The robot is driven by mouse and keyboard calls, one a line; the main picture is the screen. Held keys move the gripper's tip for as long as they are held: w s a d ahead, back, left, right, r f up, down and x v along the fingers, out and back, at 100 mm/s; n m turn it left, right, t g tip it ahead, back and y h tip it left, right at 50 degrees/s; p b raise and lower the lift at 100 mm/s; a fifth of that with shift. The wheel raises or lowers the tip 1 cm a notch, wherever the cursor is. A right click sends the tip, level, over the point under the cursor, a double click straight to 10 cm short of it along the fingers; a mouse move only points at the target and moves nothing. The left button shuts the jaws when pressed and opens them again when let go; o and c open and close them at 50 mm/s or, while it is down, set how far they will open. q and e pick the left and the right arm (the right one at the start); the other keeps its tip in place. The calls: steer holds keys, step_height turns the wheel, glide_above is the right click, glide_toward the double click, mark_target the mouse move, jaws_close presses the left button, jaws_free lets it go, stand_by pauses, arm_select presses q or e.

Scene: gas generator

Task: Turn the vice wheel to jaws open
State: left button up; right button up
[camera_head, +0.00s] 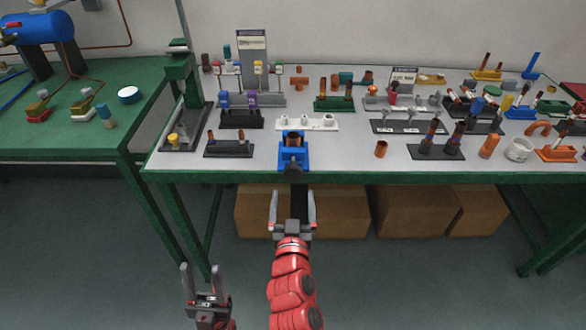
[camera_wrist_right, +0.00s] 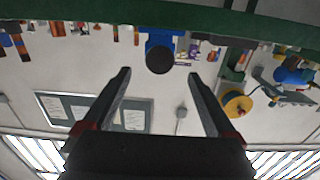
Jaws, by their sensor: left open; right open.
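The blue vice (camera_head: 286,157) stands at the front edge of the grey-topped table and has a copper-brown cylindrical piece at its jaws; the jaw gap is too small to judge. Its dark round wheel (camera_head: 293,171) faces the front. In the right wrist view, which is upside down, the wheel (camera_wrist_right: 159,59) shows in front of the blue vice body (camera_wrist_right: 152,38). My right gripper (camera_head: 292,197) is open and empty, in front of the table edge, with its fingers pointing toward the wheel and apart from it. My left gripper (camera_head: 200,270) is open and empty, lower left, away from the table.
A white holder (camera_head: 306,125) stands just behind the vice, and a dark block (camera_head: 229,149) with upright pieces stands to its left. A loose copper piece (camera_head: 381,149) stands to its right. Cardboard boxes (camera_head: 405,209) lie under the table. A second green table (camera_head: 70,135) is at left.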

mark_target(294, 176)
steer(key=w+p, duration=0.1)
steer(key=w, duration=0.8)
steer(key=shift+w, duration=0.15)
steer(key=c, duration=1.4)
steer(key=shift+o, duration=0.2)
steer(key=shift+n, duration=0.3)
steer(key=n, duration=0.3)
steer(key=shift+n+b, duration=0.3)
steer(key=shift+d+n, duration=0.1)
steer(key=shift+n, duration=2.2)
